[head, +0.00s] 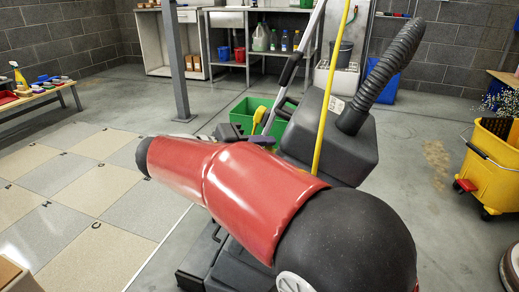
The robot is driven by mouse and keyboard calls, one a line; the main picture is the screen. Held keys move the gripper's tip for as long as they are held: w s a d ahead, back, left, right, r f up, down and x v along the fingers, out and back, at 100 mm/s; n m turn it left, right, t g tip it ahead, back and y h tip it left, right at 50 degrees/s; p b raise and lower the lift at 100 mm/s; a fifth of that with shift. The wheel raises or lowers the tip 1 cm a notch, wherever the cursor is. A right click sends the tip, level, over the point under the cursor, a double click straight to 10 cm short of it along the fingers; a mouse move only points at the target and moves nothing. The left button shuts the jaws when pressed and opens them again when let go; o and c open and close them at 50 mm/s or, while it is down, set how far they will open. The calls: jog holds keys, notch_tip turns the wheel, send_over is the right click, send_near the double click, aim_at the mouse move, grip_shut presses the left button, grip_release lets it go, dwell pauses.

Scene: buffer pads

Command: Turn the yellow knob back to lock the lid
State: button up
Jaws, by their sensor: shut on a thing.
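The yellow knob (258,115) shows just above my red arm link, left of the dark machine (345,150) with its ribbed hose. A dark part just left of the knob looks like my gripper (242,134). It is mostly hidden behind the red arm link, and its fingertips do not show clearly. It appears shut on the lower part of the knob. The lid is hard to make out; the arm covers much of the machine's near side. How far the knob is turned cannot be told.
A green bin (246,112) stands behind the knob. A yellow pole (325,110) and a grey pole rise by the machine. A yellow mop bucket (490,160) is at the right, a low bench (35,97) at the far left.

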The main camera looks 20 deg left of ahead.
jog(key=o, duration=0.9)
jog(key=shift+o, duration=0.2)
jog(key=p+v, duration=0.1)
jog(key=v, duration=0.7)
jog(key=shift+f, duration=0.1)
